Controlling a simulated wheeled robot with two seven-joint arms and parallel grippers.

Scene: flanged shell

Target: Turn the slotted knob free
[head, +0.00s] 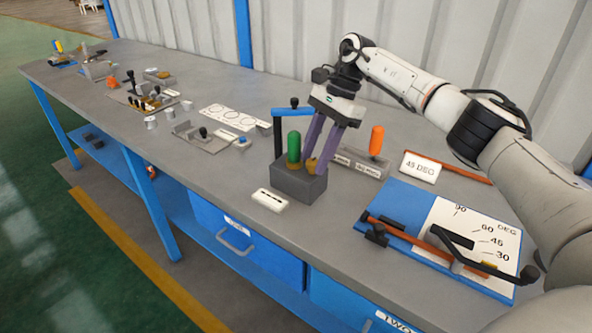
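A grey block (299,186) stands on the bench with a green upright handle (294,147) on its left part. A small brass-coloured knob (311,165) sits on top of the block, right of the green handle; its slot is too small to make out. My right gripper (316,165) points down from above, its two purple fingers apart with their tips at the knob, which is partly hidden by them. I cannot tell whether the fingers press on the knob. My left gripper is not in view.
A white label (269,200) lies in front of the block. A blue bent bar (278,130) with a black knob stands behind it. An orange handle (376,141) rises to the right. A blue angle board (400,200) lies at right. Other fixtures fill the bench's left.

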